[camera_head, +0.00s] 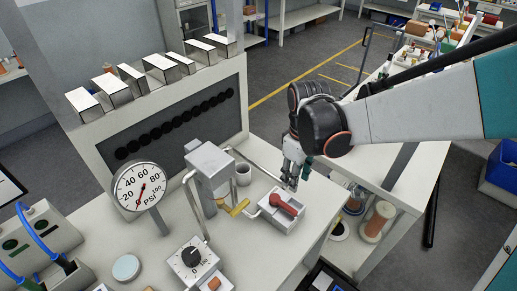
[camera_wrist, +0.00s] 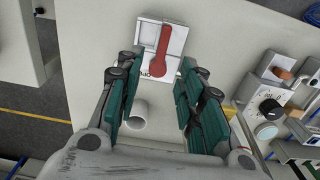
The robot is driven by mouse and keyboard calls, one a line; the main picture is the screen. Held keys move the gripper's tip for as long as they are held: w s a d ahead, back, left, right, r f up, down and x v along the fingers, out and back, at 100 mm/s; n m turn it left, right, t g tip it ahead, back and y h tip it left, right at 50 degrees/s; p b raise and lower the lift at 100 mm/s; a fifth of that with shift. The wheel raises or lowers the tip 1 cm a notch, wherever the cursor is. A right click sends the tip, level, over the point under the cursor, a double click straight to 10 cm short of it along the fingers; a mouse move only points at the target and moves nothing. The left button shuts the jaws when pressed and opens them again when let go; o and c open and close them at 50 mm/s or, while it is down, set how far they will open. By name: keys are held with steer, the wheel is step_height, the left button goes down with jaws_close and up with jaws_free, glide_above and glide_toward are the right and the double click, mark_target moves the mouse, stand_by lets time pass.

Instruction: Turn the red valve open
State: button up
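The red valve handle (camera_head: 284,204) sits on a small white box (camera_head: 277,218) near the right edge of the white workbench. In the wrist view the red handle (camera_wrist: 162,52) lies lengthwise on its white plate (camera_wrist: 176,44), and part of a printed word shows beside its round end. My gripper (camera_head: 291,183) is above and just behind the valve box in the head view. In the wrist view my gripper (camera_wrist: 160,82) is open, with green-padded fingers spread to either side below the handle. Nothing is between the fingertips, and they appear apart from the handle.
A grey metal block (camera_head: 209,165) with pipes stands left of the valve, with a yellow handle (camera_head: 239,208) and a white cup (camera_head: 243,174) near it. A pressure gauge (camera_head: 139,187) and a dial box (camera_head: 192,258) stand further left. The bench front right of the dial is clear.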

mark_target(290, 208)
steer(key=f+b, duration=0.3)
steer(key=f, duration=0.1)
steer(key=f+b, duration=0.3)
steer(key=f, duration=0.2)
steer(key=f+b, duration=0.4)
steer(key=shift+s+a+f, duration=0.2)
steer(key=shift+s+f, duration=0.1)
steer(key=shift+s, duration=0.05)
jaws_close()
